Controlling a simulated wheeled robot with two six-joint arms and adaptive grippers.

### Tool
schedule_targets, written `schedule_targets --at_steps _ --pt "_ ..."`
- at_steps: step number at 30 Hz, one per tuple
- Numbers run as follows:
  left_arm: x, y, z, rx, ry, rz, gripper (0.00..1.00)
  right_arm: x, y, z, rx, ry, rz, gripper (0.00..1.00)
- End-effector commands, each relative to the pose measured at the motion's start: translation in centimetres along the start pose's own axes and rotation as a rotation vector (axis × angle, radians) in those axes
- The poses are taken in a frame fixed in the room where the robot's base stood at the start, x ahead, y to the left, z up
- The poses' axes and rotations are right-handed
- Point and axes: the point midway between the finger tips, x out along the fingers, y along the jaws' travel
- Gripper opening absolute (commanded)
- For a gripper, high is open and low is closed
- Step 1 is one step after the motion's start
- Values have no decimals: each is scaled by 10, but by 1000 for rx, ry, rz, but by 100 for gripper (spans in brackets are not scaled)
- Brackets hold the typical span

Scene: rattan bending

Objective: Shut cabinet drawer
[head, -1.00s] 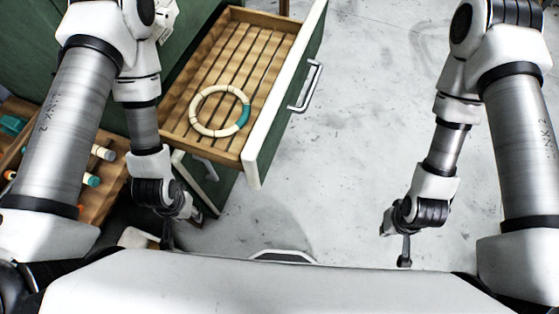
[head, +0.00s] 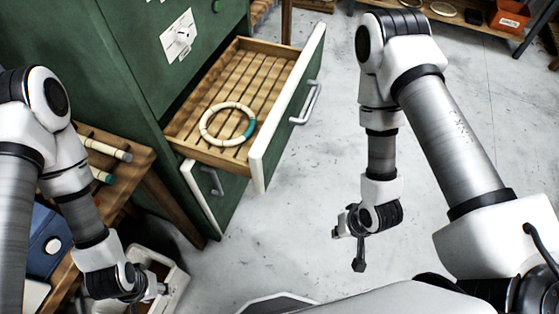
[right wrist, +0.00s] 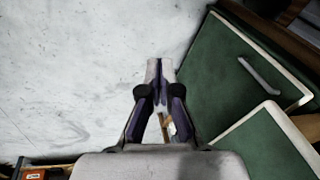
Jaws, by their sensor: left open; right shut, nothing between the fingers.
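The green cabinet (head: 170,95) stands at the left with its top drawer (head: 259,158) pulled out. The drawer has a slatted wooden floor, a green front with a pale edge and a metal handle (head: 306,103). A cream ring with a teal section (head: 228,106) lies inside it. My right gripper (head: 358,266) is shut and empty, pointing down over the floor, to the right of the drawer front and apart from it. It also shows shut in the right wrist view (right wrist: 160,68), with green cabinet fronts (right wrist: 240,75) at the right. My left gripper (head: 160,291) is open at the lower left, below the cabinet.
A wooden bench (head: 140,172) with rods stands left of the cabinet. A white bin (head: 180,278) sits near my left gripper. A shelf (head: 465,22) with an orange box (head: 510,16) is at the back right. The grey floor right of the drawer is clear.

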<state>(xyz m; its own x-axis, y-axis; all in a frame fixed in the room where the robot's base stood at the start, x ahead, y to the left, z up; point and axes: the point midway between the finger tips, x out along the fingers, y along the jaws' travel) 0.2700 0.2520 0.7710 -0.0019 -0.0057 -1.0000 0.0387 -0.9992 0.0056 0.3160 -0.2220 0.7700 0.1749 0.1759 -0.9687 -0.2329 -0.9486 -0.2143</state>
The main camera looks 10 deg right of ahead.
Motion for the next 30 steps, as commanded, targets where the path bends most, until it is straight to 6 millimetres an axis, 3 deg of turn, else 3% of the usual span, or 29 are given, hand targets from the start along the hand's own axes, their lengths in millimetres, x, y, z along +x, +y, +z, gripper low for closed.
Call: schedule_targets --at_steps 7,13,15,18,22,26,30 --pt "10 0 0 0 0 0 43 8 -57 -47 159 102 -366 0" --pt "38 0 0 0 -1 0 43 -12 -94 -99 305 116 -860 0" --pt "57 0 0 0 -1 0 43 -26 -88 -116 327 102 -1071 0" --pt "84 -1 0 -1 -1 0 43 -38 -54 -131 314 115 -1271 0" --pt "98 -1 0 0 -1 0 43 -39 -24 -140 320 178 -1322 0" --pt "95 -1 0 0 -1 0 43 -41 -27 -144 325 187 -1322 0" --pt "95 -1 0 -1 0 0 43 -36 -46 -149 322 182 -1320 0"
